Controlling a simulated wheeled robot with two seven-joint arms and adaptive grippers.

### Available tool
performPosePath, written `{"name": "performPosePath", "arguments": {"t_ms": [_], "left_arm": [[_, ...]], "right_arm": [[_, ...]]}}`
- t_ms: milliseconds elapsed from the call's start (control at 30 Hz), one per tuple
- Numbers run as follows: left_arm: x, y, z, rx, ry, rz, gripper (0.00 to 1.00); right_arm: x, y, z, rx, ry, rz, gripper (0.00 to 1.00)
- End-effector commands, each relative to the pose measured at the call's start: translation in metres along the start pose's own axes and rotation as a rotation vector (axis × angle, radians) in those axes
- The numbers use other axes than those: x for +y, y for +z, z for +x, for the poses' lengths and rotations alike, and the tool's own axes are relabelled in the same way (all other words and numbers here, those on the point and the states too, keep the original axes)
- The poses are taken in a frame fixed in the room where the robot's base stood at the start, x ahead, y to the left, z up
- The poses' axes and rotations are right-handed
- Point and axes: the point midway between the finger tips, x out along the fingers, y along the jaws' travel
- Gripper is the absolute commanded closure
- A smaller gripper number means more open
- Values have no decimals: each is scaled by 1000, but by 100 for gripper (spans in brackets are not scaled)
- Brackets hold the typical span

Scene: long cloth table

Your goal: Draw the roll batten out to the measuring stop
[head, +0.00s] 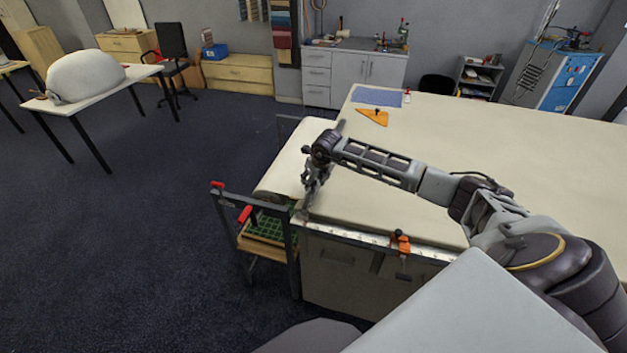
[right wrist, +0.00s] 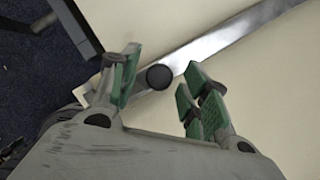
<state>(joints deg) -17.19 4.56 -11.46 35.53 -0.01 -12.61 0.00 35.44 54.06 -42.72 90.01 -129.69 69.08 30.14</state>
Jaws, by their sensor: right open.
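A flat metal bar, which looks like the roll batten (right wrist: 222,42), lies across the cream cloth in the right wrist view. A round black knob (right wrist: 160,77) stands on it. My right gripper (right wrist: 158,88) is open, with its green-padded fingers on either side of the knob; I see gaps beside the knob. In the head view my right gripper (head: 307,192) points down at the left end of the table and hides the knob. The batten's far end (head: 341,126) shows behind it. An orange clamp, likely the measuring stop (head: 400,243), sits on the marked front rail. My left gripper is out of view.
The cloth table (head: 480,150) stretches right, mostly clear. An orange triangle (head: 373,117) and a blue mat (head: 378,96) lie at its far edge. A dark frame with red handles (head: 246,213) stands at the left end beside a cloth roll (head: 283,172).

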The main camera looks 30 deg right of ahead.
Motion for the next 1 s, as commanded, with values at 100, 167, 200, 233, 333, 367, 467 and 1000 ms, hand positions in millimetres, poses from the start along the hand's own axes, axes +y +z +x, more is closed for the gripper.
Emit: {"name": "performPosePath", "arguments": {"t_ms": [100,167,200,233,333,367,467,1000], "left_arm": [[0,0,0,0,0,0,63],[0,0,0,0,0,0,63],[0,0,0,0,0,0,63],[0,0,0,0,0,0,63],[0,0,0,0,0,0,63],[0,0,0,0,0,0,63],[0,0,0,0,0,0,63],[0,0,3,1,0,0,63]], "right_arm": [[0,0,0,0,0,0,54],[0,0,0,0,0,0,54],[0,0,0,0,0,0,54],[0,0,0,0,0,0,56],[0,0,0,0,1,0,69],[0,0,0,0,1,0,73],[0,0,0,0,1,0,86],[-5,0,0,0,0,1,100]]}}
